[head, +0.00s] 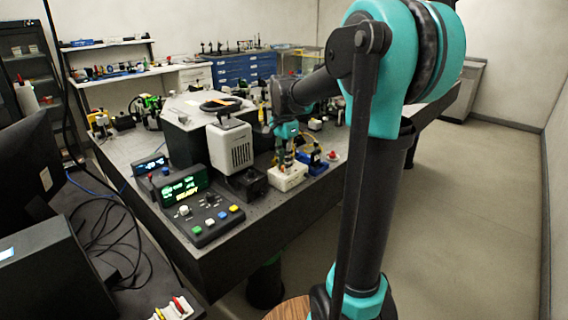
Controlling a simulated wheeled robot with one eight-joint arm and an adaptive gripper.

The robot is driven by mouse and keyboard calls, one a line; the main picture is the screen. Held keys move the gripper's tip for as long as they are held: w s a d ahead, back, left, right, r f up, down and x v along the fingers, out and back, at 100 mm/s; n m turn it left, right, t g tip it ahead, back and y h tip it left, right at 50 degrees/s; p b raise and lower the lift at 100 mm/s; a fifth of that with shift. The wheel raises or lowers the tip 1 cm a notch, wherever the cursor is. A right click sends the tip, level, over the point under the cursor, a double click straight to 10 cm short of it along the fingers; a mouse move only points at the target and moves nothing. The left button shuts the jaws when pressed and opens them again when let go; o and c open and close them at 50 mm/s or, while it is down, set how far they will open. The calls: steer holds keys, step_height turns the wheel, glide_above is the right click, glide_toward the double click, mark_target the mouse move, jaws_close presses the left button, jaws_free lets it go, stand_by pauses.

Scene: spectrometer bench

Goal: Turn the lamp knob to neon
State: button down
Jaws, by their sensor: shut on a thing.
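My gripper (287,160) points down at the top of a small white box (289,179) near the front edge of the dark bench. It is shut on what looks like the lamp knob on that box. The fingers hide the knob, so its pointer and any neon marking cannot be read. A white vented lamp housing (230,146) stands just left of my gripper.
A control panel (209,217) with coloured buttons and a green lit display (181,187) lies at the bench's near left. Monitor and cables fill the left; the floor at right is clear.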

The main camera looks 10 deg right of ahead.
steer(key=c, duration=1.4)
jaws_free()
step_height(320, 180, up, 12)
